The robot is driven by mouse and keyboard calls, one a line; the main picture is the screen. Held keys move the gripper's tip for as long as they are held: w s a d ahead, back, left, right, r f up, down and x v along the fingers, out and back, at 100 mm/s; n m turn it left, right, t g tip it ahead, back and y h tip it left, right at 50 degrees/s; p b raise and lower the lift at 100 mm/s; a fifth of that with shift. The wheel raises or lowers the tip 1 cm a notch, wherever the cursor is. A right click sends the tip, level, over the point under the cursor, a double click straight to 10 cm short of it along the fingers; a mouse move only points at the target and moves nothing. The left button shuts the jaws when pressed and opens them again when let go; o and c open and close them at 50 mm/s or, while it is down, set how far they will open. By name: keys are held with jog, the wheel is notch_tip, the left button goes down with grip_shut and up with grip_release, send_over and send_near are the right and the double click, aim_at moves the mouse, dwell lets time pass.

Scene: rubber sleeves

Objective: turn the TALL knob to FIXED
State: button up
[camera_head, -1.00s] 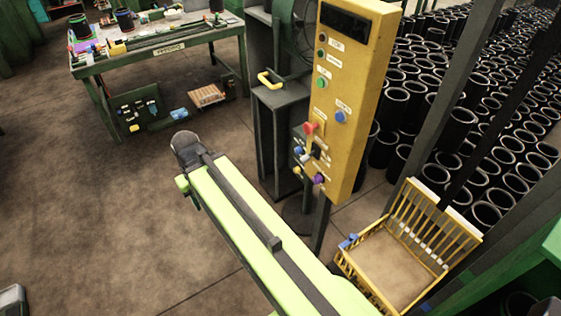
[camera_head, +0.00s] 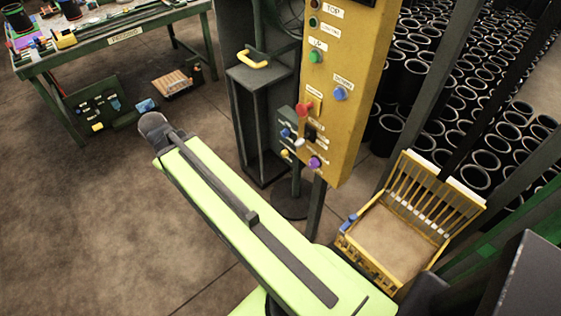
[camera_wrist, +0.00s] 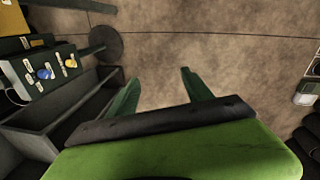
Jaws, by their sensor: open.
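A small grey box (camera_head: 287,122) is beside the lower part of the yellow control panel (camera_head: 347,120). It carries a blue knob (camera_head: 286,133) and a yellow knob (camera_head: 286,154). The same box shows at the left of the wrist view, with the blue knob (camera_wrist: 45,73) and the yellow knob (camera_wrist: 70,62). Their labels are too small to read, so I cannot tell which knob is TALL or where either points. My gripper (camera_wrist: 157,85) is open and empty over bare floor, to the right of the box. The fingers are not clearly visible in the head view.
The panel also bears a red button (camera_head: 304,109), a purple knob (camera_head: 315,162) and several others. A yellow slatted bin (camera_head: 365,262) stands at the right, before many black sleeves (camera_head: 490,120). A green workbench (camera_head: 120,42) is at upper left.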

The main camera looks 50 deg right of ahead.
jog(key=w+d+f+n+h+b, duration=0.3)
jog(key=d+f+n+b, duration=0.1)
jog(key=d+f+b, duration=0.6)
jog(key=w+d+f+n+h+b, duration=0.2)
jog(key=d+f+n+h+b, duration=0.1)
jog(key=d+f+b, duration=0.7)
jog(key=n+g+h+b, duration=0.1)
jog(key=n+h+b, duration=0.65)
jog(key=b, duration=1.45)
send_near(283, 155)
jog(key=shift+n+y, duration=0.55)
jog(key=shift+y, duration=0.2)
jog(key=b+x, duration=0.4)
jog(key=x, duration=0.1)
jog(key=b+x, duration=0.2)
jog(key=x, duration=0.1)
jog(key=shift+w+d+r, duration=0.2)
jog(key=shift+d+r, duration=0.1)
jog(key=shift+d, duration=0.55)
jog(key=shift+c, duration=0.2)
jog(key=shift+s, duration=0.1)
grip_shut()
